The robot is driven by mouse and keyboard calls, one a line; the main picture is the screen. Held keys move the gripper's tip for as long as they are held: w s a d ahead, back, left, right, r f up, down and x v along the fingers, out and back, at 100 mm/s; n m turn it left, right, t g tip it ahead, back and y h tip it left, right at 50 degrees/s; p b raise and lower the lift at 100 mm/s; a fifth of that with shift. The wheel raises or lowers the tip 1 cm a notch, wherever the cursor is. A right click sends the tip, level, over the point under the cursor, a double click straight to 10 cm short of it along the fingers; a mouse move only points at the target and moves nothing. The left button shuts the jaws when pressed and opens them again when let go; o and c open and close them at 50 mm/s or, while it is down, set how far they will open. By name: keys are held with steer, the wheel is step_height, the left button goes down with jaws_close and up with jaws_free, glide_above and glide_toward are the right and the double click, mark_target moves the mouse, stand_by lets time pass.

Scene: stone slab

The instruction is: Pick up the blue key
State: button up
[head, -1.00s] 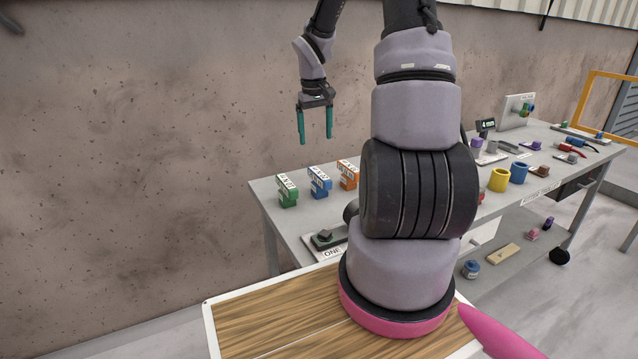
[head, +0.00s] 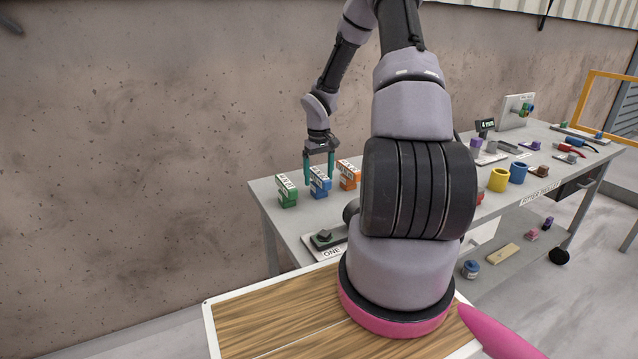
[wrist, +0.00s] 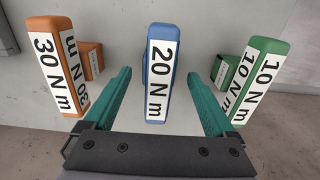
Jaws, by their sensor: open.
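The blue key (head: 320,193) stands upright on the grey table between a green and an orange one. In the wrist view the blue key (wrist: 165,29) carries a white label reading "20 N m". My gripper (head: 319,178) is open and points down over the blue key. In the wrist view its teal fingers (wrist: 160,76) lie on either side of the blue key, with a gap showing on both sides. How deep the fingertips reach beside the key is hard to tell.
The orange key (wrist: 48,27), labelled "30 N m", and the green key (wrist: 268,45), labelled "10 N m", stand close outside my fingers. The table (head: 268,198) also holds yellow (head: 498,180) and blue (head: 518,173) cups farther right. A wall rises behind.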

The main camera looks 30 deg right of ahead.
step_height(320, 180, down, 3)
steer(key=shift+w+d+f, duration=0.1)
steer(key=shift+f, duration=0.05)
steer(key=shift+c, duration=0.3)
jaws_close()
